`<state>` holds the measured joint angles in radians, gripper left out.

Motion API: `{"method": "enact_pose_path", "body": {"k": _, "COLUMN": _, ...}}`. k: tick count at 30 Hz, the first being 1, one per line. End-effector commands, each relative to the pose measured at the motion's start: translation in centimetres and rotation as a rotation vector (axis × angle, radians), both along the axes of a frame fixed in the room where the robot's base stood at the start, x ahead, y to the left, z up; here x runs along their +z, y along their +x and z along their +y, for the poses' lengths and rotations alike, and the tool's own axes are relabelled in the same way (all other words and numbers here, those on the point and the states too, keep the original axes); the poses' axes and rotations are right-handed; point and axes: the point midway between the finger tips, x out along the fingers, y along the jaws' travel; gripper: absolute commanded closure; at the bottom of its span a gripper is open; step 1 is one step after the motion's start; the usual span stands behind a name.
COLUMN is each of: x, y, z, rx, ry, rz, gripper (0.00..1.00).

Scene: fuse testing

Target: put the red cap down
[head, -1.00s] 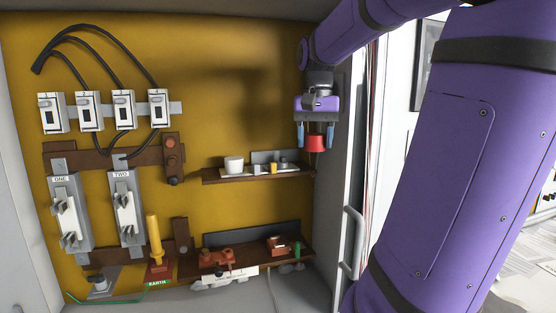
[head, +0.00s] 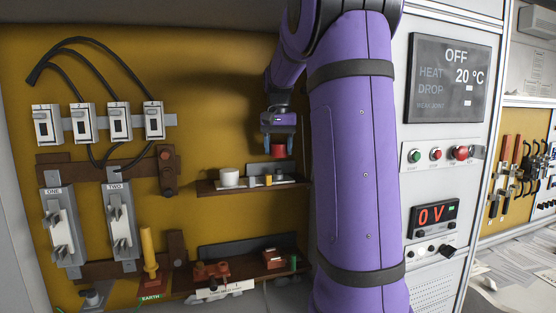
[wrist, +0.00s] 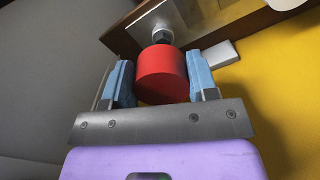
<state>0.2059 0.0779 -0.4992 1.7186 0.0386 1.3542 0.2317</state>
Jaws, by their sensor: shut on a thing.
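The red cap (head: 278,150) is held between the blue fingertips of my gripper (head: 278,146), above the right part of the upper brown shelf (head: 208,187). In the wrist view the red cap (wrist: 162,75) sits between the two blue fingers of my gripper (wrist: 162,84), which are shut on it. A small round metal fitting (wrist: 161,34) shows just beyond the cap in the wrist view. I cannot tell whether the cap touches it. My purple arm hides the right end of the shelf in the head view.
A white cup (head: 229,177) and a small yellow piece (head: 268,179) stand on the upper shelf. The lower shelf (head: 190,280) holds red-brown parts. A yellow-handled tool (head: 148,245) stands at lower left. A control panel (head: 449,80) reading OFF is at right.

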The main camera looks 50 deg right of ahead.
Motion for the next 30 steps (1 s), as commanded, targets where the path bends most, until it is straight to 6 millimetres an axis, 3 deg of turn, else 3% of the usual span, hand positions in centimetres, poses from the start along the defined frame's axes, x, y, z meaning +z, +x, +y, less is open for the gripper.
{"method": "enact_pose_path", "body": {"k": 9, "x": -3.6, "y": 0.3, "z": -0.1, "rx": 0.000, "ry": 0.001, "rz": 0.002, "gripper": 0.69}}
{"method": "enact_pose_path", "body": {"k": 30, "x": -4.7, "y": 0.3, "z": -0.1, "rx": 0.001, "ry": 0.000, "rz": 0.001, "gripper": 0.69}}
